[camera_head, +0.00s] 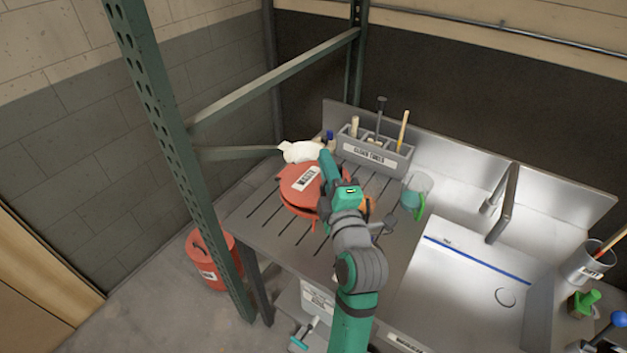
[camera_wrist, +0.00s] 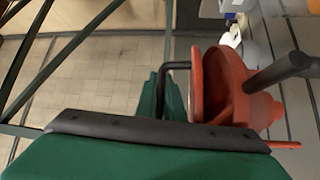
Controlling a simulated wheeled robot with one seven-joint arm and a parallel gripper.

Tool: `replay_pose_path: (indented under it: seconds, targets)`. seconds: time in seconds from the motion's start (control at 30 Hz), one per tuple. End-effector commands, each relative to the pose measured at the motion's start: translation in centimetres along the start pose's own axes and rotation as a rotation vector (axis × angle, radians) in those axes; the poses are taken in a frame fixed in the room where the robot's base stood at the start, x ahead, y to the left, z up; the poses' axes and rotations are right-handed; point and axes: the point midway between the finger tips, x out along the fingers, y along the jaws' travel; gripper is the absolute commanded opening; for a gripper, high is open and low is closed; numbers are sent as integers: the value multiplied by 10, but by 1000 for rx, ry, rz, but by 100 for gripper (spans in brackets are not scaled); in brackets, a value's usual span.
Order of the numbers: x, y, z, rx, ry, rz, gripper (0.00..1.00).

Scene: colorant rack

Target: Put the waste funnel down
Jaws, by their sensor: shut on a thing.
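The waste funnel (camera_head: 300,186) is orange-red with a lid and a white label. In the head view it is over the slotted left drainboard (camera_head: 262,222), close to its surface; I cannot tell whether it touches. In the wrist view the funnel (camera_wrist: 222,85) shows on its side at the right, its spout pointing right. My gripper (camera_wrist: 165,97) is shut on the funnel, at a thin dark handle beside the lid. In the head view my teal wrist covers the funnel's right side and hides the grip.
A grey clean tubes rack (camera_head: 373,153) stands behind the funnel. A white crumpled item (camera_head: 298,151) lies behind-left. A green post (camera_head: 185,150) stands left; a red bucket (camera_head: 208,262) is on the floor.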

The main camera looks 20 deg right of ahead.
Motion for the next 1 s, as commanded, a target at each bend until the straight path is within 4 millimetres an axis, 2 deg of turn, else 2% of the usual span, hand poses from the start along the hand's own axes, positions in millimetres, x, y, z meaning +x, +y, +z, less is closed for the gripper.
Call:
replay_pose_path:
  seconds: [0.03,0.2,0.37,0.53,0.6,0.8,1.0]
  targets:
    - [8,-7,-3,1,3,-1,0]
    - [26,-38,-10,2,8,-3,0]
    - [36,-55,-14,2,11,-1,0]
    - [41,-63,-12,1,7,1,0]
    - [45,-72,-12,1,6,-2,0]
    - [41,-95,-7,2,3,-1,0]
    - [40,-99,-6,0,2,1,0]
